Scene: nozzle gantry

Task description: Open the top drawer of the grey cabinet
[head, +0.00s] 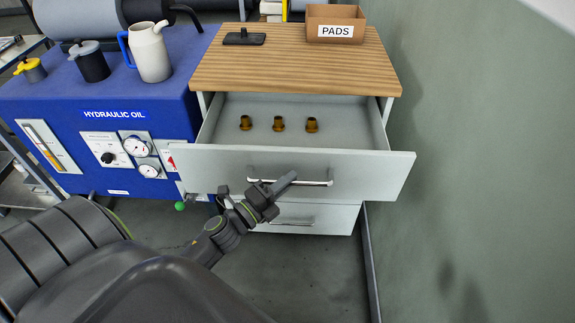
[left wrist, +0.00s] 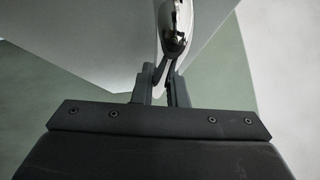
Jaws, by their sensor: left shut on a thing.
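The grey cabinet (head: 360,218) has a wooden top, and its top drawer (head: 370,170) is pulled well out. Several small brass nozzles stand in a row inside the drawer, toward its back, such as the middle one (head: 278,124). The drawer front carries a chrome bar handle (head: 315,183). My left gripper (head: 284,185) is at this handle, shut on it. In the left wrist view the fingers (left wrist: 166,82) close around the shiny handle bar (left wrist: 176,30). My right gripper is not in view.
A lower drawer (head: 310,218) is shut. A blue hydraulic oil unit (head: 110,185) stands to the left, with a jug (head: 150,55) on top. A box marked PADS (head: 335,24) sits on the cabinet top. A green wall (head: 480,170) is close on the right.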

